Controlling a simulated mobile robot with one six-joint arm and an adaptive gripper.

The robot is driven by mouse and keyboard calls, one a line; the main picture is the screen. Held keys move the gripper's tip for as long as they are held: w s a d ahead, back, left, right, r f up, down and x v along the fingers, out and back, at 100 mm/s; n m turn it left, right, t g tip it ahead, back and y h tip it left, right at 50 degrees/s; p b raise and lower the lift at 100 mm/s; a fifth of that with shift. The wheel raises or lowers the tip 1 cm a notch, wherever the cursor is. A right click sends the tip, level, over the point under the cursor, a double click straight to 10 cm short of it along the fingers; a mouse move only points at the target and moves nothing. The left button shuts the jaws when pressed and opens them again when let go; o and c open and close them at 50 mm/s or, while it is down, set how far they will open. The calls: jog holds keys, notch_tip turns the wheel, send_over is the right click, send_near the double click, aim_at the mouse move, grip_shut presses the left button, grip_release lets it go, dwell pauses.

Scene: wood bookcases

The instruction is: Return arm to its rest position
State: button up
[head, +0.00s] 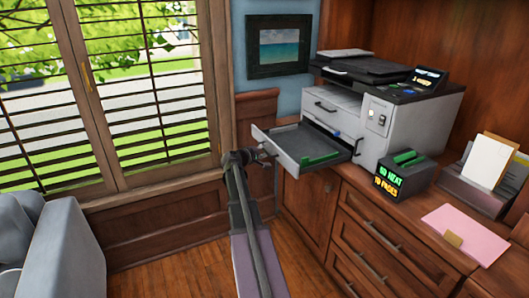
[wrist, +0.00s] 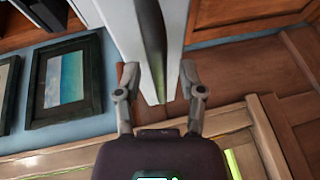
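My gripper (head: 266,154) is at the end of my outstretched arm, close to the front left of the printer's pulled-out paper tray (head: 283,155). In the wrist view my gripper (wrist: 159,72) has its two fingers spread wide apart. The tray's pale end (wrist: 128,32) shows between and beyond the fingers, with a gap visible on at least part of each side. I cannot tell whether any finger touches it. Nothing is clamped in the gripper. The printer (head: 400,115) stands on the wooden cabinet.
A small black box with lit text (head: 405,178), a pink folder (head: 466,232) and a paper holder (head: 480,187) sit on the cabinet (head: 345,235). A shuttered window (head: 140,90) is at left, a grey chair (head: 50,250) lower left. Wooden floor (head: 205,270) shows between.

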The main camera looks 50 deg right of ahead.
dwell(0.4)
jog(key=a+f+y, duration=0.3)
jog(key=a+f, duration=0.1)
jog(key=a, duration=0.7)
jog(key=w+a+f+m+t+y, duration=0.1)
jog(key=a+f+y, duration=0.15)
jog(key=a, duration=0.75)
jog(key=a+f+y, duration=0.3)
jog(key=a+f, duration=0.1)
jog(key=a, duration=0.7)
jog(key=s+a+f+n+y, duration=0.1)
jog(key=s+a+y, duration=0.2)
jog(key=a, duration=0.7)
jog(key=s+a+f+g+y, duration=0.1)
jog(key=s+a+f+y, duration=0.15)
jog(key=a, duration=0.65)
jog(key=s+a+f+n+y, duration=0.15)
jog(key=s+a, duration=0.25)
jog(key=a, duration=0.6)
notch_tip(320, 180, up, 27)
jog(key=p, duration=2.6)
jog(key=shift+d+m+p, duration=0.35)
jog(key=shift+d, duration=0.1)
jog(key=shift+w, duration=0.1)
jog(key=shift+d, duration=0.1)
